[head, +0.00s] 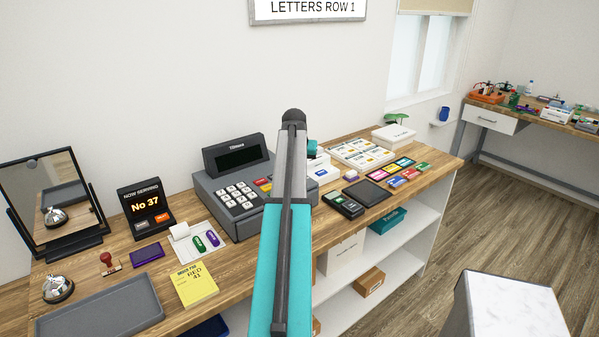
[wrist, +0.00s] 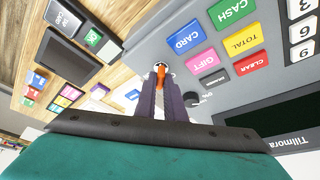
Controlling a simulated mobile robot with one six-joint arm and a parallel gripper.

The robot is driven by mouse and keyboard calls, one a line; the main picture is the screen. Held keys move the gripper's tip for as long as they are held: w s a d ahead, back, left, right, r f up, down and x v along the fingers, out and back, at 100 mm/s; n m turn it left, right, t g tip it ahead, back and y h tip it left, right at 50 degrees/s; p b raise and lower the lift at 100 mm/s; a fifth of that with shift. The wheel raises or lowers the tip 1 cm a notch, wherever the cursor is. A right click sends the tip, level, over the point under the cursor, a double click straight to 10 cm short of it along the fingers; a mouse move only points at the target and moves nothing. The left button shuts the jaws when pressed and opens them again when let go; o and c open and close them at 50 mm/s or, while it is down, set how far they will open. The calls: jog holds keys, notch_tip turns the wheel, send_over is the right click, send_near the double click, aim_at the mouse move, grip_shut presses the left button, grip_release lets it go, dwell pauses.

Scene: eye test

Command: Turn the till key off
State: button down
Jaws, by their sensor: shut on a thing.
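The grey till (head: 240,190) stands on the wooden counter in the head view, its display (head: 236,157) dark. In the wrist view, the till (wrist: 215,75) shows coloured buttons and a dark round knob or lock (wrist: 192,99) with a small label beside it. My gripper (wrist: 161,72) is shut on a slim orange piece (wrist: 162,79), which looks like the till key. The fingertips are beside the till's edge in the picture. I cannot tell whether the orange piece sits in a lock. In the head view my arm hides the gripper and the till's right part.
A card reader (head: 342,204) and a dark pad (head: 367,193) lie right of the till. A tray of white cards (head: 361,152) stands behind.

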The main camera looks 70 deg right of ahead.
jog(key=n, duration=0.1)
jog(key=n+t, duration=0.1)
jog(key=n, duration=0.1)
jog(key=n+y, duration=0.1)
jog(key=n, duration=0.1)
jog(key=shift+s+t, duration=0.3)
jog(key=n, duration=0.2)
jog(key=n+t+y+b, duration=0.1)
jog(key=n, duration=0.1)
jog(key=shift+s+d+n, duration=0.15)
jog(key=shift+n, duration=0.15)
jog(key=shift+f, duration=0.1)
jog(key=c, duration=1.8)
grip_release()
jog(key=shift+c, duration=0.2)
jog(key=shift+r, duration=0.25)
jog(key=b+v, duration=0.3)
jog(key=v, duration=1)
jog(key=shift+s+r, duration=0.2)
jog(key=shift+s, duration=0.1)
